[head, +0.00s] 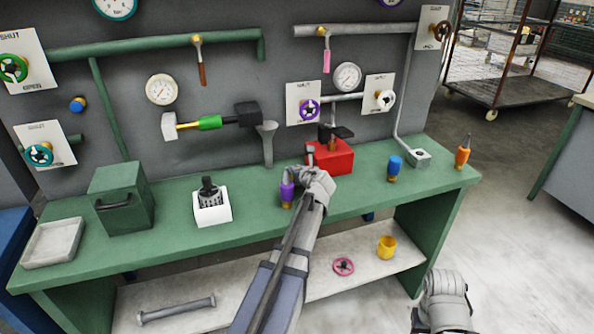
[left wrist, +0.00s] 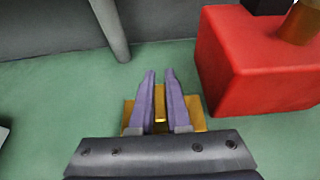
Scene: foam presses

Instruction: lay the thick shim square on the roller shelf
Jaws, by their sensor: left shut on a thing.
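My left gripper (left wrist: 160,76) is shut on a brass-coloured piece (left wrist: 130,112), which looks like the shim. A narrow bar of it stands between the fingers, and wider parts show on both sides beneath them. It is over the green bench top; I cannot tell whether it touches. In the head view my left gripper (head: 310,158) is beside the red block and hides the piece. My right gripper (head: 445,298) is low at the right, its fingers not clear. No roller shelf can be told for sure; a pale lower shelf (head: 245,297) runs under the bench.
The red block (head: 338,161) stands close right of my left gripper, a grey funnel-topped post (head: 268,148) behind left. A purple-topped brass piece (head: 287,192) stands near my wrist. The lower shelf holds a grey bar (head: 175,310), a pink wheel (head: 344,267) and a yellow cup (head: 387,248).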

